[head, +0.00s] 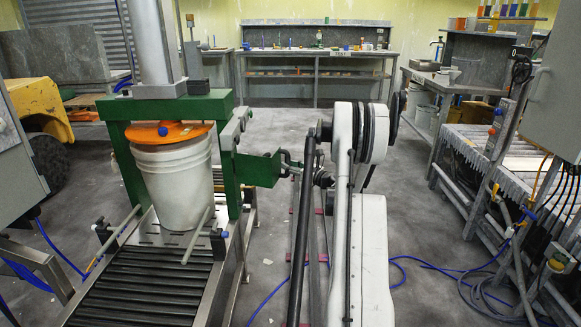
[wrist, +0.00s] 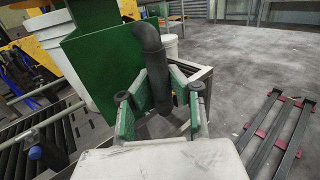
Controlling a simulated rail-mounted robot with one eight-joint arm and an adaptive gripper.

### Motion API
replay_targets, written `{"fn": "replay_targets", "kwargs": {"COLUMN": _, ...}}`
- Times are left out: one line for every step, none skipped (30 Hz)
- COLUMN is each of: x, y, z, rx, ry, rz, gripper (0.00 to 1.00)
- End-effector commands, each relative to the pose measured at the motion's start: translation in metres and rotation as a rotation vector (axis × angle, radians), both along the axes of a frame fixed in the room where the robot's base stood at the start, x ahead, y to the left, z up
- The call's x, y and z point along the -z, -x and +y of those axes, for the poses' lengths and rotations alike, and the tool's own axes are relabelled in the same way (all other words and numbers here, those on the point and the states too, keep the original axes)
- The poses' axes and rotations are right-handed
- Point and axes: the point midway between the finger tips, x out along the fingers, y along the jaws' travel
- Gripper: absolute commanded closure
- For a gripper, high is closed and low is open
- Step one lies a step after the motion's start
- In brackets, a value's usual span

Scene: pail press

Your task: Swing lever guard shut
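The lever guard is a green plate (head: 258,168) at the right side of the green press frame (head: 231,180). It stands out from the frame toward my arm. In the wrist view the green guard (wrist: 103,62) fills the upper left, with a dark bent tubular handle (wrist: 152,48) on its right side. My gripper (wrist: 160,88) has its two green-padded fingers on either side of the handle. Whether they press on it is not clear. In the head view my gripper (head: 292,164) is at the guard's right edge, partly hidden by my arm.
A white pail (head: 175,183) under an orange disc (head: 172,132) stands in the press. A roller conveyor (head: 140,287) runs toward the front. A workbench (head: 318,53) stands at the back, and another conveyor (head: 500,150) at the right. The floor between is mostly clear.

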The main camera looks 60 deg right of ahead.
Motion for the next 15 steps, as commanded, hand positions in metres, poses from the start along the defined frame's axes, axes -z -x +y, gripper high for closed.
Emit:
{"fn": "replay_targets", "kwargs": {"x": 0.000, "y": 0.000, "z": 0.000, "rx": -0.001, "ry": 0.000, "rz": 0.001, "gripper": 1.00}}
{"fn": "replay_targets", "kwargs": {"x": 0.000, "y": 0.000, "z": 0.000, "rx": -0.001, "ry": 0.000, "rz": 0.001, "gripper": 1.00}}
{"fn": "replay_targets", "kwargs": {"x": 0.000, "y": 0.000, "z": 0.000, "rx": -0.001, "ry": 0.001, "rz": 0.001, "gripper": 1.00}}
{"fn": "replay_targets", "kwargs": {"x": 0.000, "y": -0.001, "z": 0.000, "rx": -0.001, "ry": 0.001, "rz": 0.001, "gripper": 1.00}}
{"fn": "replay_targets", "kwargs": {"x": 0.001, "y": -0.002, "z": -0.001, "rx": -0.001, "ry": 0.001, "rz": 0.001, "gripper": 1.00}}
{"fn": "replay_targets", "kwargs": {"x": 0.001, "y": -0.003, "z": -0.002, "rx": -0.001, "ry": 0.001, "rz": 0.001, "gripper": 1.00}}
{"fn": "replay_targets", "kwargs": {"x": 0.001, "y": -0.005, "z": -0.004, "rx": -0.001, "ry": 0.001, "rz": 0.001, "gripper": 1.00}}
{"fn": "replay_targets", "kwargs": {"x": 0.001, "y": -0.007, "z": -0.006, "rx": -0.002, "ry": 0.001, "rz": 0.001, "gripper": 1.00}}
{"fn": "replay_targets", "kwargs": {"x": 0.001, "y": -0.010, "z": -0.008, "rx": -0.002, "ry": 0.001, "rz": 0.001, "gripper": 1.00}}
{"fn": "replay_targets", "kwargs": {"x": 0.001, "y": -0.013, "z": -0.010, "rx": -0.002, "ry": 0.001, "rz": 0.001, "gripper": 1.00}}
{"fn": "replay_targets", "kwargs": {"x": 0.001, "y": -0.015, "z": -0.012, "rx": -0.002, "ry": 0.001, "rz": 0.001, "gripper": 1.00}}
{"fn": "replay_targets", "kwargs": {"x": 0.001, "y": -0.018, "z": -0.014, "rx": -0.002, "ry": 0.001, "rz": 0.001, "gripper": 1.00}}
{"fn": "replay_targets", "kwargs": {"x": 0.001, "y": -0.020, "z": -0.016, "rx": -0.003, "ry": 0.001, "rz": 0.001, "gripper": 1.00}}
{"fn": "replay_targets", "kwargs": {"x": 0.001, "y": -0.022, "z": -0.017, "rx": -0.003, "ry": 0.001, "rz": 0.001, "gripper": 1.00}}
{"fn": "replay_targets", "kwargs": {"x": 0.001, "y": -0.025, "z": -0.020, "rx": -0.002, "ry": 0.001, "rz": 0.001, "gripper": 1.00}}
